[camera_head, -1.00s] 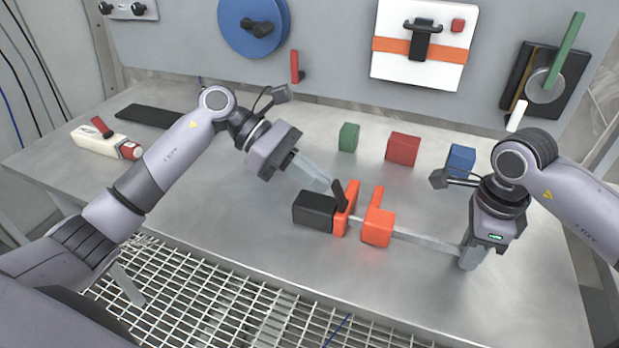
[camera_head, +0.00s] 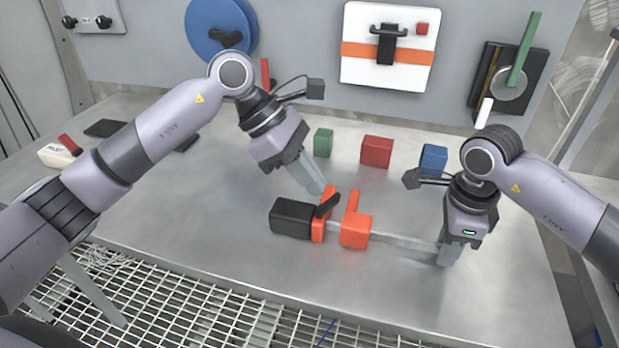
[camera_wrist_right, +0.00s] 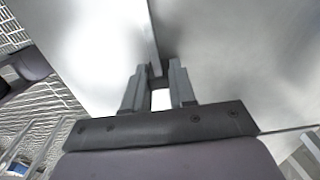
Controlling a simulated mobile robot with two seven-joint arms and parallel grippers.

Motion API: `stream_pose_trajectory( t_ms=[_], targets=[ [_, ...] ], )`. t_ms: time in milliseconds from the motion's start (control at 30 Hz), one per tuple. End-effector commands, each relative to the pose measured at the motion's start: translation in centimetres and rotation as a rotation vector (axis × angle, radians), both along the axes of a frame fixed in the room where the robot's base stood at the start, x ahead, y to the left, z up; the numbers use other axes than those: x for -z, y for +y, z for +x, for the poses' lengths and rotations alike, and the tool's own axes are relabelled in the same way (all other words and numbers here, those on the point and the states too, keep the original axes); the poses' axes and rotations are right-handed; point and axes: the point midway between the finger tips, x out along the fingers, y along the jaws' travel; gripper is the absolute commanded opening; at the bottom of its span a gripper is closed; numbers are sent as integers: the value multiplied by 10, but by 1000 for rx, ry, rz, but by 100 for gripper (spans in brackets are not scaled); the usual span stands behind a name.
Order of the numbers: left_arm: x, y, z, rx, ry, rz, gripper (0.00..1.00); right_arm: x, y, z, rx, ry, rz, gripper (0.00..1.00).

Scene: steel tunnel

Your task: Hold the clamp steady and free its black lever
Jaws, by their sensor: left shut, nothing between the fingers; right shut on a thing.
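The clamp lies on the steel bench in the head view, with a black handle (camera_head: 291,218), an orange fixed jaw (camera_head: 318,228), an orange sliding jaw (camera_head: 355,231) and a flat metal bar (camera_head: 402,241). Its black lever (camera_head: 327,206) leans to the right beside the fixed jaw. My left gripper (camera_head: 318,189) is shut and empty, its tips just above the lever; I cannot tell whether they touch. My right gripper (camera_head: 447,257) is shut on the bar's right end. The right wrist view shows the bar (camera_wrist_right: 153,45) running into the right gripper's fingers (camera_wrist_right: 158,82).
Green (camera_head: 323,142), red (camera_head: 377,151) and blue (camera_head: 433,158) blocks stand behind the clamp. A wall panel (camera_head: 388,78) and a blue disc (camera_head: 218,32) are at the back. A grating (camera_head: 210,315) lies before the bench's front edge. The bench's front right is clear.

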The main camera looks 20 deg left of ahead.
Motion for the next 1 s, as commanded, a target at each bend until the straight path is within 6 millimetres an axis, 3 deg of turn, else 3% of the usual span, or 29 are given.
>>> stream_pose_trajectory(
  t_ms=[233,667,867,1000],
  targets=[
    [-12,0,0,0,0,-1,0,-1,0,0,0,-1,2,0],
    [-16,5,1,-2,-1,-1,0,-1,0,0,0,-1,2,0],
    [-36,33,1,-6,-3,-1,0,-1,0,0,0,-1,2,0],
    [-69,39,1,-1,-7,-2,0,-1,0,0,0,-1,2,0]
  ],
)
